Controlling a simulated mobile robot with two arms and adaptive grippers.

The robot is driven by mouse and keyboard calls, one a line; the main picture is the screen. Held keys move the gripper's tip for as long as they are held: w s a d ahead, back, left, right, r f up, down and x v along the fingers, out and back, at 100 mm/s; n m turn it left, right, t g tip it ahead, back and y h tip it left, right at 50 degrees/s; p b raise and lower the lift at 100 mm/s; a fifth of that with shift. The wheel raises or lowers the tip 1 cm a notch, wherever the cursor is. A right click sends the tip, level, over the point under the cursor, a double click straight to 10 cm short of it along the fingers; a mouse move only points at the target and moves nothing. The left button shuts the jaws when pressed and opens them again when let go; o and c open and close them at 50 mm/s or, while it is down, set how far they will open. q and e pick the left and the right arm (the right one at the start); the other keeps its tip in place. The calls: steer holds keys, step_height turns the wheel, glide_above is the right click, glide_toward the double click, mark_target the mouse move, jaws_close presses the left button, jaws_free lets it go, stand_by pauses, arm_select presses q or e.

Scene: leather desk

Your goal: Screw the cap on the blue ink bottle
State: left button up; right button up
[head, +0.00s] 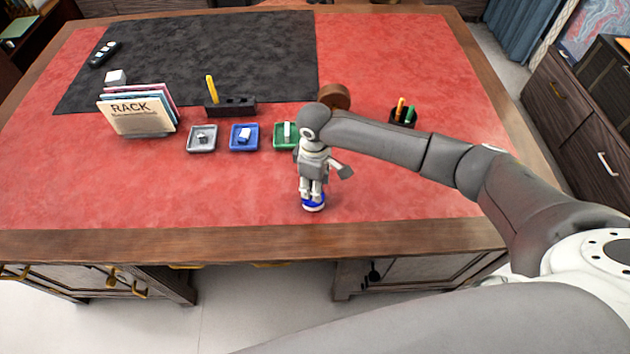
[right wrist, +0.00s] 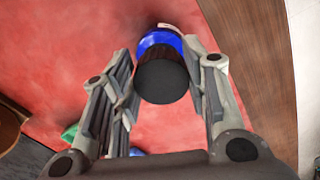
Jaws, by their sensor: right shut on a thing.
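The blue ink bottle (head: 313,207) stands on the red desk near its front edge, with a white part low on it. My right gripper (head: 312,192) points down right over it. In the right wrist view, the two fingers of my right gripper (right wrist: 163,58) are on either side of a black round cap (right wrist: 162,84), shut on it. The cap is in line with the blue bottle (right wrist: 160,42) behind it and hides part of it. I cannot tell whether cap and bottle are fully seated together. My left gripper is not in view.
Grey (head: 202,145), blue (head: 238,148) and green (head: 279,143) trays with small items stand behind the bottle. A file rack (head: 135,110), a black pen holder (head: 235,108) and a pen cup (head: 402,123) stand further back. The red desktop left of the bottle is clear.

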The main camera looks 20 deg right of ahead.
steer(key=shift+r+p, duration=0.2)
steer(key=shift+p, duration=0.4)
stand_by(0.7)
steer(key=shift+f, duration=0.45)
stand_by(0.9)
steer(key=shift+f+p, duration=0.3)
steer(key=shift+p, duration=0.2)
stand_by(1.1)
steer(key=o, duration=0.8)
steer(key=shift+r, duration=0.15)
step_height(320, 180, up, 12)
steer(key=shift+f, duration=0.15)
